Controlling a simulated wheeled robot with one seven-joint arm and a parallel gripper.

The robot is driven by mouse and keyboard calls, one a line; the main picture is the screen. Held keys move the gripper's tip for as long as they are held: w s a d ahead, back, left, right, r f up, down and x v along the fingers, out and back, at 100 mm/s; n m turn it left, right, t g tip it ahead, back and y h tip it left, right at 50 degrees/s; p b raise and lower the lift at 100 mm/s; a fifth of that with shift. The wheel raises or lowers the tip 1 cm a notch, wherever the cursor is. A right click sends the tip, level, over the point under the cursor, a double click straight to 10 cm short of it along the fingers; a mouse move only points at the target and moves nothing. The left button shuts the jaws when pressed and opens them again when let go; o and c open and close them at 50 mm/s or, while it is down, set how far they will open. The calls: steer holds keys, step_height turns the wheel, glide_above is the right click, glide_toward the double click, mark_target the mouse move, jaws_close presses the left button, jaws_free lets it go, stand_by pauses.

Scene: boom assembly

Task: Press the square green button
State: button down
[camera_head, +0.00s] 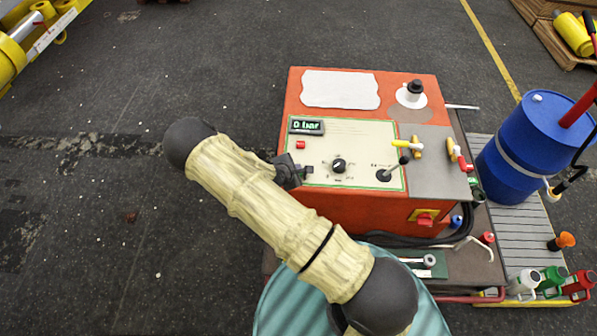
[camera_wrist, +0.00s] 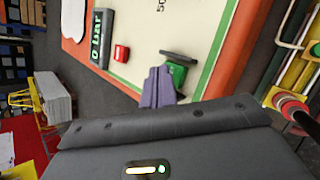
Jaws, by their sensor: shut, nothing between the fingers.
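The square green button (camera_wrist: 177,74) is on the cream control panel (camera_wrist: 140,35), near its green border line, in the wrist view. A dark flat piece (camera_wrist: 178,56) stands beside it. My gripper (camera_wrist: 158,72) is shut and empty, its fingertips right beside the green button. I cannot tell whether they touch it. In the head view my gripper (camera_head: 301,172) is at the left edge of the panel (camera_head: 350,135), and the green button cannot be made out there. A square red button (camera_wrist: 121,53) sits near the display (camera_wrist: 98,38), which reads 0 bar.
The orange machine box (camera_head: 335,215) also carries a black knob (camera_head: 338,166), a black lever (camera_head: 384,175) and yellow and red valve handles (camera_head: 416,147). A blue barrel (camera_head: 520,145) stands to the right. The floor to the left is clear.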

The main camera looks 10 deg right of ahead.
steer(key=shift+f+b, duration=0.4)
steer(key=shift+f, duration=0.1)
stand_by(0.8)
steer(key=shift+r, duration=0.1)
steer(key=shift+r+p, duration=0.7)
steer(key=shift+r, duration=0.15)
steer(key=shift+r, duration=0.1)
steer(key=shift+r+p, duration=1.9)
steer(key=shift+r, duration=0.55)
